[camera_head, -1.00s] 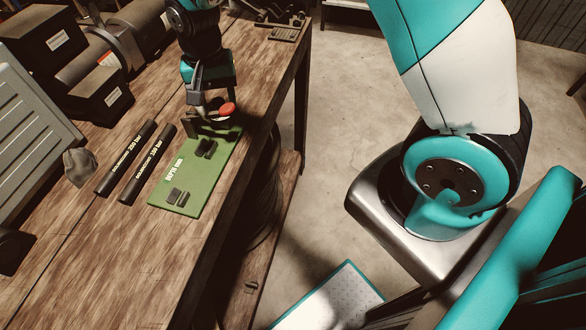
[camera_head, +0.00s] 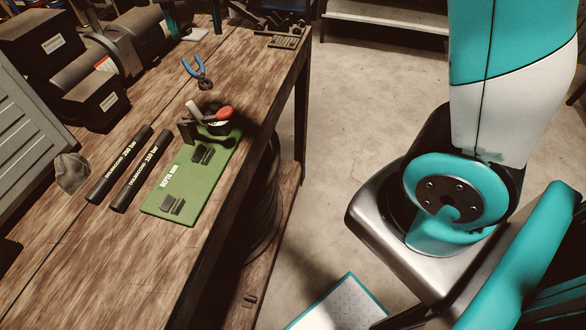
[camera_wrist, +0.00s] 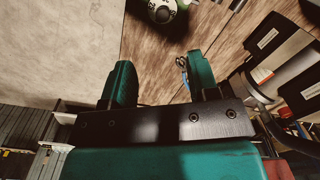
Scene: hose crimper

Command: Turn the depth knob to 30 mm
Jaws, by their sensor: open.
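A green plate (camera_head: 172,204) marked with depth lettering lies near the right edge of the bench in the head view. At its far end stands a dark round knob (camera_head: 217,127) with a red-tipped lever and a pale piece beside it; its reading is too small to make out. A round dark part with pale marks (camera_wrist: 163,9), probably this knob, is cut by the top edge of the wrist view. My gripper (camera_wrist: 161,75) is open and empty, apart from that part. In the head view the gripper is not clearly visible.
Two black hoses (camera_head: 131,166) lie left of the plate. Blue-handled pliers (camera_head: 199,74) lie beyond the knob. Dark boxes (camera_head: 96,102) and a crumpled grey cloth (camera_head: 72,172) are at the left. Open floor (camera_head: 370,90) lies right of the bench.

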